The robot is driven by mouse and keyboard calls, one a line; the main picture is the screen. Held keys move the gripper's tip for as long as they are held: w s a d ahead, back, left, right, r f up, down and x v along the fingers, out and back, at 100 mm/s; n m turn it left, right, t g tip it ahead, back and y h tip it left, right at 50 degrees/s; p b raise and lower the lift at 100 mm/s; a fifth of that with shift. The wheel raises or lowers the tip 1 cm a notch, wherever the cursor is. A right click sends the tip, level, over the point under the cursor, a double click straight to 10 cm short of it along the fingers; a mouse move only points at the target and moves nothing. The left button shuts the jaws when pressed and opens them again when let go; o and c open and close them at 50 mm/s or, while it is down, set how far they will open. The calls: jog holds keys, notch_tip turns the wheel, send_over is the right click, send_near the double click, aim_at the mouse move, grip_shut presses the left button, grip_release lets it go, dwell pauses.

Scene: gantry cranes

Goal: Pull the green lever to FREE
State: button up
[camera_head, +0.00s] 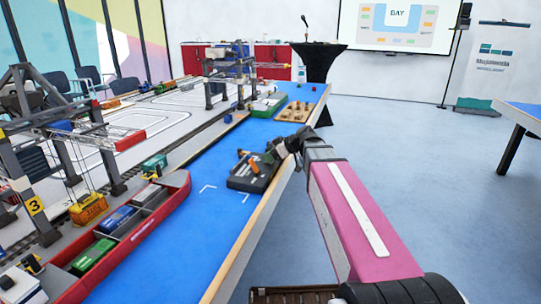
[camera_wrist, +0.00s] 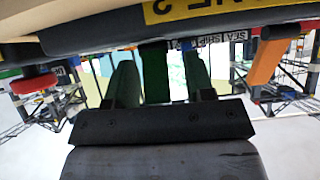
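The dark control box (camera_head: 247,180) sits on the blue table, with an orange lever (camera_head: 254,167) standing on it in the head view. My gripper (camera_head: 272,156) is at the box's far right side. In the wrist view, which looks upside down, the green lever (camera_wrist: 155,72) shows between the two fingers of my gripper (camera_wrist: 162,72). The fingers are apart; the lever lies close to the left one, and a gap shows on its right. I cannot tell whether they touch. The orange lever also shows at the right of the wrist view (camera_wrist: 266,58). The FREE mark is not readable.
A red knob (camera_wrist: 34,84) is left of the fingers in the wrist view. A yellow label (camera_wrist: 190,8) is on the box. A red tray (camera_head: 150,222) with containers, a crane (camera_head: 40,150) and a wooden board with pegs (camera_head: 296,112) stand around the box.

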jog(key=shift+d, duration=0.1)
jog(key=v, duration=1)
jog(key=shift+d+r, duration=0.25)
jog(key=shift+r, duration=0.05)
jog(key=shift+s, duration=0.1)
